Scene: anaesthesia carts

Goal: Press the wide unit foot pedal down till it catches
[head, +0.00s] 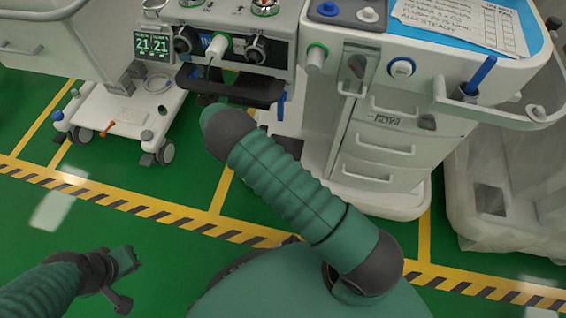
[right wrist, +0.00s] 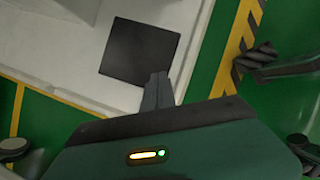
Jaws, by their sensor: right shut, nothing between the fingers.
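The wide unit (head: 385,150) is the white cart with drawers in the middle of the head view. In the right wrist view a dark square plate (right wrist: 140,50), which looks like its foot pedal, lies on a pale base. I cannot tell how far down it is. My right gripper (right wrist: 158,82) is shut and empty, its fingertips at the plate's lower right edge in the picture. I cannot tell whether they touch it. My left gripper (head: 125,262) is low over the green floor, away from the unit.
A smaller wheeled cart (head: 110,112) with a red pedal (head: 107,128) stands at the left. A pale covered cart (head: 510,185) stands at the right. A yellow-black striped line (head: 130,202) crosses the floor in front of the carts.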

